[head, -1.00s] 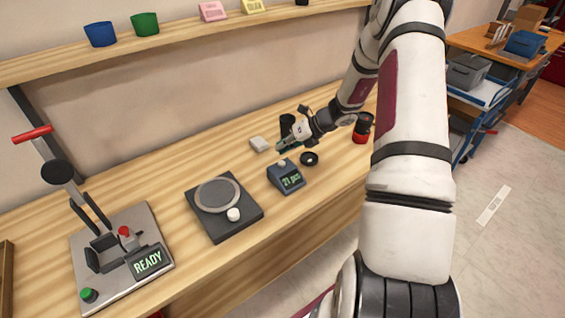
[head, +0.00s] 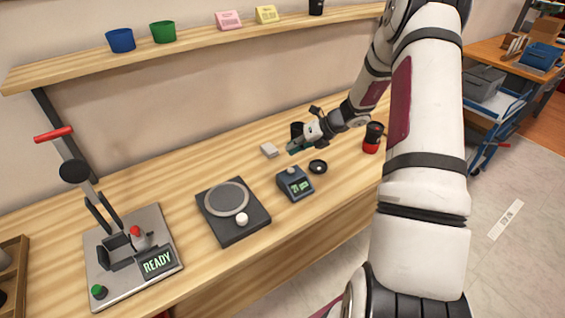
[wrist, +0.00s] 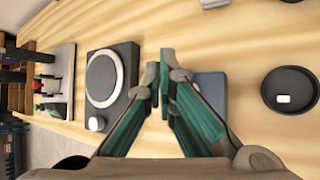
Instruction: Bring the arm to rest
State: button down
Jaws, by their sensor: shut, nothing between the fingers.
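My arm (head: 425,140) stretches across the right of the head view, out over the wooden workbench (head: 190,160). My gripper (head: 295,148) hangs above the bench, just behind the small blue-grey device with a lit display (head: 296,184). In the wrist view my gripper (wrist: 162,85) points over the bench with its teal fingers close together. It is shut and holds nothing. The blue-grey device shows partly behind the fingers in the wrist view (wrist: 212,88).
A dark plate with a round disc (head: 233,212) lies left of the device. A lever press with a READY display (head: 135,250) stands farther left. A small black dish (head: 318,167) and a red-black object (head: 373,138) are on the right. A shelf (head: 200,45) runs above.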

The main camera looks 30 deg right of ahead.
jog(key=s+a+r+n+g+h, duration=0.15)
jog(key=s+a+r+n, duration=0.35)
jog(key=a+r+n, duration=0.5)
jog(key=s+a+r+n+g, duration=0.2)
jog(key=s+a+r+n, duration=0.4)
jog(key=a+r+n, duration=0.45)
jog(key=s+a+r+n+t+h, duration=0.1)
jog(key=s+r+n, duration=0.3)
jog(key=s+n, duration=0.4)
jog(key=s+a+r+n+h, duration=0.1)
jog(key=s+r+n+h, duration=0.2)
jog(key=s+n, duration=0.6)
jog(key=shift+s+r+t, duration=0.35)
jog(key=shift+s+r, duration=0.55)
jog(key=shift+s, duration=1.05)
